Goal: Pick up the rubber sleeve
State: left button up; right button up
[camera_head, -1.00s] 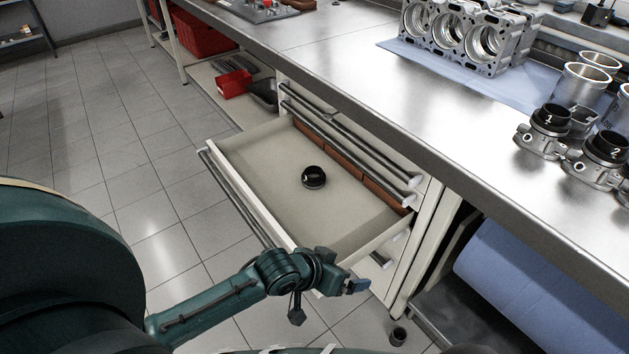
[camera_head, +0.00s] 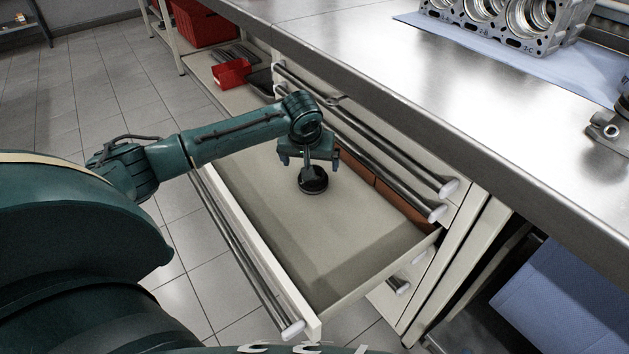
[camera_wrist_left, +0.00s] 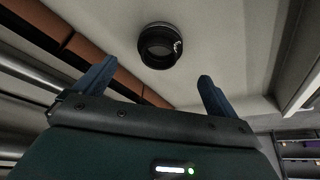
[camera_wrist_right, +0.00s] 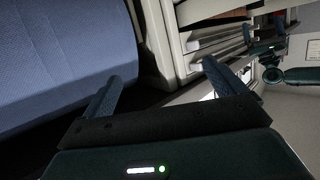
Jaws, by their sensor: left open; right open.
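The rubber sleeve, a short black round ring with a small white mark, lies on the open drawer's floor in the head view (camera_head: 313,186). It also shows beyond the fingertips in the left wrist view (camera_wrist_left: 159,60). My left gripper (camera_head: 308,162) is over the drawer, just above the sleeve, and partly covers it in the head view. Its two blue fingers (camera_wrist_left: 154,78) are apart, with nothing between them. My right gripper (camera_wrist_right: 165,84) shows only in its own wrist view, open and empty, beside a blue surface.
The open drawer (camera_head: 370,262) has raised walls and reddish-brown dividers along its back. Drawer handles (camera_head: 365,125) and the steel bench top (camera_head: 370,60) overhang close to my left arm. An engine block (camera_head: 500,22) stands on a blue mat. A red bin (camera_head: 231,73) sits on the lower shelf.

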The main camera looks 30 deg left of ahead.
aim_at(313, 187)
pick_arm(q)
jog(key=x, duration=0.3)
jog(key=shift+w+f+b, duration=0.15)
jog(key=shift+f+b, duration=0.1)
jog(key=shift+b, duration=0.1)
jog(key=b+x, duration=0.2)
jog(key=x, duration=0.2)
jog(key=shift+f, duration=0.15)
jog(key=shift+w+f, duration=0.1)
jog(key=shift+f, duration=0.25)
jog(key=shift+w+a+f, duration=0.1)
jog(key=shift+f, duration=0.05)
pick_arm(e)
jog(key=shift+n+g, duration=0.4)
jog(key=shift+n, duration=0.3)
jog(key=f, duration=0.1)
jog(key=a+f, duration=0.1)
jog(key=f, duration=0.1)
jog(key=shift+w+a+f, duration=0.25)
jog(key=shift+w+f, duration=0.1)
pick_arm(q)
jog(key=shift+c, duration=0.5)
jog(key=c, duration=1)
pick_arm(e)
jog(key=shift+d, duration=0.1)
